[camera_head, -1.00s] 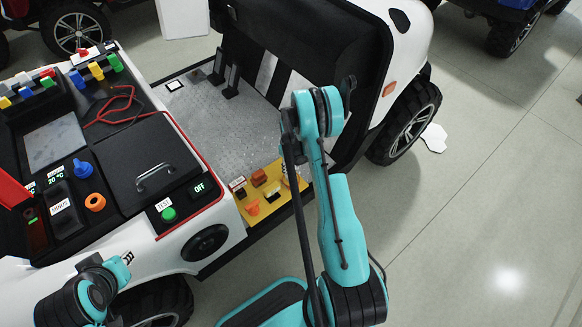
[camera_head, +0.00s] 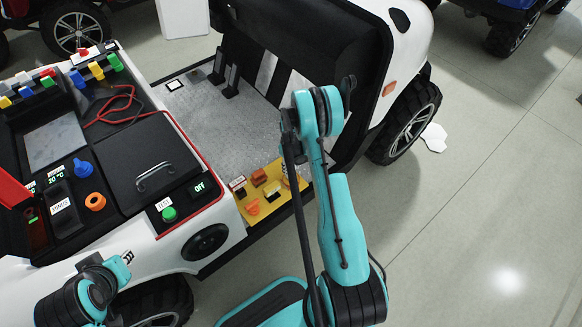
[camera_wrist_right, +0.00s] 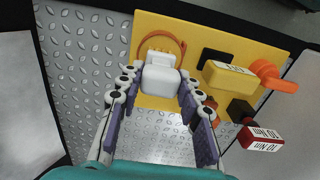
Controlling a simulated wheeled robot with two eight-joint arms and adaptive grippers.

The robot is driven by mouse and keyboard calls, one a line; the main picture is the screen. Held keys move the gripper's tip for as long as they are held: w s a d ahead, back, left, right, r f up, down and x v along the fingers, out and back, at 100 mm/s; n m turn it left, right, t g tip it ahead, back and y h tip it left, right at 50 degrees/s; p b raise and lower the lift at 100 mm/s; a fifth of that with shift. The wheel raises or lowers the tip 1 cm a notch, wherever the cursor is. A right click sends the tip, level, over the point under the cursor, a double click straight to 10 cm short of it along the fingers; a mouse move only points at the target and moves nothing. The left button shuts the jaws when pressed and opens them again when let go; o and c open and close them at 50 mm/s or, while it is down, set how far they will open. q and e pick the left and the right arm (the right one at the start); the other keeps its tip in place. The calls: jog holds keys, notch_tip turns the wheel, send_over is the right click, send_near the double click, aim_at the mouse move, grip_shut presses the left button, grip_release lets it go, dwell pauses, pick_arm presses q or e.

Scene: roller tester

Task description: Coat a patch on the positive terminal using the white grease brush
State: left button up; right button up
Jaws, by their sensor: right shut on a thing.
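In the right wrist view, my right gripper (camera_wrist_right: 158,86) is shut on a white block-like piece with a ribbed white end, which looks like the white grease brush (camera_wrist_right: 161,80). In the head view, the yellow plate (camera_head: 247,211) lies at the edge of the vehicle's floor, and my right forearm hides the right gripper. My left arm shows at the lower left, but its gripper cannot be made out. I cannot pick out the positive terminal.
On the yellow plate are a yellow box with an orange handle (camera_wrist_right: 230,75) and a red piece labelled "10 NM" (camera_wrist_right: 260,136). The black console has a handled lid (camera_head: 150,160), red cable (camera_head: 125,97), knobs and coloured clips (camera_head: 96,70). The metal floor (camera_head: 205,115) is mostly clear.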

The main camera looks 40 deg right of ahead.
jog(key=shift+r+p, duration=1.6)
jog(key=shift+r, duration=1.85)
